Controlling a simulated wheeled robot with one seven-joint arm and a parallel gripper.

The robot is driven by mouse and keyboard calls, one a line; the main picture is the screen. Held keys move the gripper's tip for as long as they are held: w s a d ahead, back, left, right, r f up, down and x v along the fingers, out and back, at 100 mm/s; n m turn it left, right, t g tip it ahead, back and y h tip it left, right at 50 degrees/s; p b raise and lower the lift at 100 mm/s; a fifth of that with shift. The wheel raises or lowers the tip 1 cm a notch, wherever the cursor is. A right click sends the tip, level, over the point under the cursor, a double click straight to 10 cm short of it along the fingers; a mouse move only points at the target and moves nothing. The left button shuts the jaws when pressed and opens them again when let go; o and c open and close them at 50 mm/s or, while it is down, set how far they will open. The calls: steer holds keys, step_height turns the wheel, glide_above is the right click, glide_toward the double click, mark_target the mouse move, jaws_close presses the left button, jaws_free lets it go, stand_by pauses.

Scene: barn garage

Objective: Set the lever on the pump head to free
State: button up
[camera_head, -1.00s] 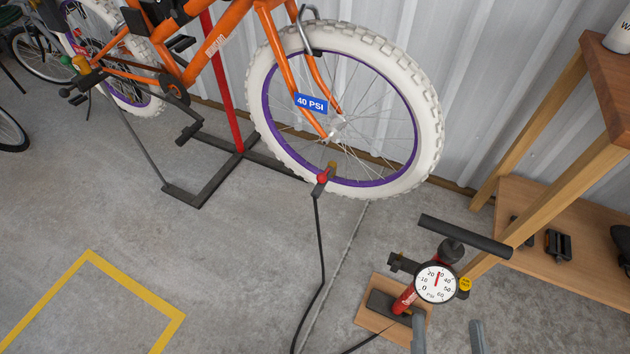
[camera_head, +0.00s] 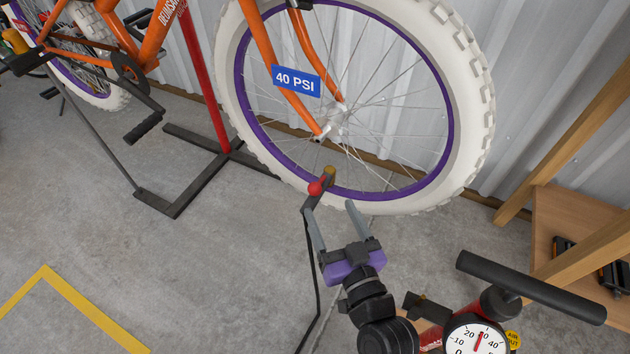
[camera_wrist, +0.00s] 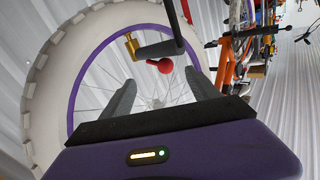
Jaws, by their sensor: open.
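The pump head is a dark grey piece (camera_head: 311,200) at the bottom of the front wheel's rim, on a brass-coloured valve (camera_head: 329,173). Its lever ends in a red ball (camera_head: 316,188). In the wrist view the dark pump head (camera_wrist: 158,49) lies across the picture with the red ball (camera_wrist: 162,65) below it and the brass part (camera_wrist: 131,46) at its left end. My gripper (camera_head: 328,214) is open and empty, its fingertips just short of the pump head. The wrist view shows the lever ahead, between the two fingers (camera_wrist: 159,88) and apart from them.
The white tyre (camera_head: 465,150) with purple rim stands behind the pump head, tagged 40 PSI (camera_head: 297,81). A black hose (camera_head: 308,262) hangs down beside my gripper. The floor pump's handle (camera_head: 530,287) and gauge (camera_head: 478,338) stand at lower right.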

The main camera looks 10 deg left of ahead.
mark_target(320, 188)
steer(key=shift+x, duration=3.85)
steer(key=c, duration=1.4)
